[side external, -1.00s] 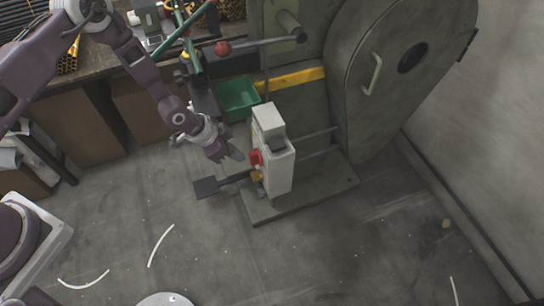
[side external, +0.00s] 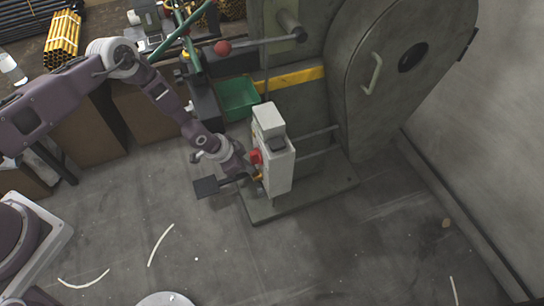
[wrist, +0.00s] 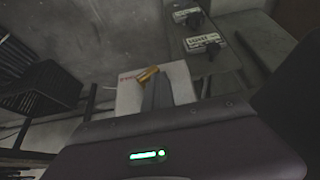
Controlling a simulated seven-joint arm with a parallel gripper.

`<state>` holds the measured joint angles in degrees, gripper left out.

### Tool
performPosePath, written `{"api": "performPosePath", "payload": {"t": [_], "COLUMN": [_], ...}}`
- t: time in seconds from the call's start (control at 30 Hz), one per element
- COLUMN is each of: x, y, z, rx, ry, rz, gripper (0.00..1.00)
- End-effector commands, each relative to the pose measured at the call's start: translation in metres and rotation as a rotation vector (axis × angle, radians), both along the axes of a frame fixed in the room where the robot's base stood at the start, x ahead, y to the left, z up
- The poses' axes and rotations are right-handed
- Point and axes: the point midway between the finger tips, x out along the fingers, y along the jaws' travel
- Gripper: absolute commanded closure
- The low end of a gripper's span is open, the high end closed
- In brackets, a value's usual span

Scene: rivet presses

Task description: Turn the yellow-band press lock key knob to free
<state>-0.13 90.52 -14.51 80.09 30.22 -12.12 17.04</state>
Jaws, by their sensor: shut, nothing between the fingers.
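The yellow-band press (side external: 345,110) stands at the right, with a yellow band (side external: 297,77) across its green-grey body. Its pale control box (side external: 279,165) stands on the base plate, with a red part (side external: 255,157) on its left side. A brass-coloured key knob (side external: 257,176) sits below the red part; it also shows in the wrist view (wrist: 148,75), on a pale face with red lettering. My gripper (side external: 246,177) is at the left side of the box, close to the knob. Its fingers (wrist: 165,92) are shut and empty. I cannot tell whether they touch the knob.
A dark pedal plate (side external: 206,187) lies left of the box. A green bin (side external: 238,98) and a red-ball lever (side external: 222,48) are behind. In the wrist view, black knobs with label plates (wrist: 203,41) are at upper right. The front floor is mostly clear.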

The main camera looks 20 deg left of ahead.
Motion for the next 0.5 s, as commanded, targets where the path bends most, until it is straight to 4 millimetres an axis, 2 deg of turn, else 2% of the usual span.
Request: {"api": "performPosePath", "payload": {"t": [0.27, 0.5], "x": [-0.003, -0.024], "y": [-0.005, 0.017], "z": [-0.004, 0.002], "rx": [-0.009, -0.006], "ry": [0.002, 0.004], "rz": [-0.005, -0.006], "gripper": [1.0, 1.0]}}
